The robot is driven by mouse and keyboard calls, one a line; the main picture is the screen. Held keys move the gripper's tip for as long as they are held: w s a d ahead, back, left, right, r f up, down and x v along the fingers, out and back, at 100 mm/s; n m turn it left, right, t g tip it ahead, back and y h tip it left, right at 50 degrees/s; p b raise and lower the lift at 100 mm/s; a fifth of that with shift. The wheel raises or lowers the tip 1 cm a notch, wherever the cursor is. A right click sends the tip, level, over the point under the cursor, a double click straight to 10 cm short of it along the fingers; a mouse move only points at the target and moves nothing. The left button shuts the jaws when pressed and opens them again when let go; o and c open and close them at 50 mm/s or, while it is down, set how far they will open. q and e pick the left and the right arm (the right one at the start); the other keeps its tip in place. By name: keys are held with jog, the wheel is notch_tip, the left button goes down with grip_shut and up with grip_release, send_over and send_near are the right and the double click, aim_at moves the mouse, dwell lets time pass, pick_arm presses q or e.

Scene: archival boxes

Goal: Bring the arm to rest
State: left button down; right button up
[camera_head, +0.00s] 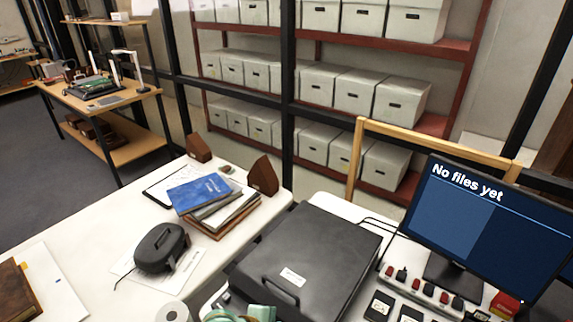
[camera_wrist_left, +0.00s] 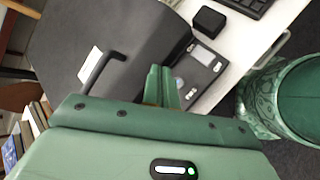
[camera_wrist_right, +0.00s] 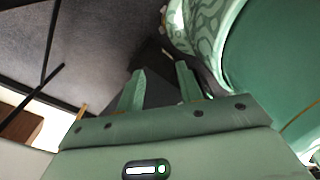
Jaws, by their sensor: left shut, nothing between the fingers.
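My left gripper (camera_wrist_left: 162,86) is shut and empty in the left wrist view. Its fingers are together in front of the black case (camera_wrist_left: 95,45) with a handle, and I cannot tell how high above it they are. A green part of mine shows at the bottom edge of the head view, by the front of the same black case (camera_head: 310,255). My right gripper (camera_wrist_right: 160,88) is open and empty in the right wrist view. Its fingers are apart over the dark floor, beside my patterned green body. The right gripper is not seen in the head view.
The white table (camera_head: 90,245) holds a blue book (camera_head: 200,191) on a stack and a black pouch (camera_head: 161,247). A monitor (camera_head: 490,225) reading "No files yet" stands at the right, behind a red-switched strip (camera_head: 422,290). Shelves of archival boxes (camera_head: 402,100) stand behind.

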pick_arm(q)
jog(key=s+r+m+t+y, duration=0.1)
jog(key=s+r+m, duration=0.5)
jog(key=m, duration=0.5)
jog(key=s+a+r+m+y, duration=0.3)
jog(key=a+m+y, duration=0.1)
jog(key=a, duration=0.6)
jog(key=s+a+r+m+t+y, duration=0.1)
jog(key=s+a+r+m+y, duration=0.25)
jog(key=a, duration=0.55)
jog(key=s+a+r+m+y, duration=0.3)
jog(key=a+m+y, duration=0.1)
jog(key=a, duration=0.6)
jog(key=s+d+f+g+h+b, duration=0.1)
jog(key=s+d+f+b, duration=0.1)
jog(key=f, duration=1.3)
jog(key=s+d+f+g+h+b, duration=0.1)
jog(key=d+f+g+h+b, duration=0.15)
jog(key=f, duration=1.15)
jog(key=s+f+n+g+h+b, duration=0.1)
jog(key=s+f+n+g+b, duration=0.1)
jog(key=s+f, duration=1.8)
jog(key=shift+s+d+f+n+b, duration=0.2)
jog(key=shift+s+f+n+b, duration=0.15)
jog(key=shift+f+n+b, duration=0.45)
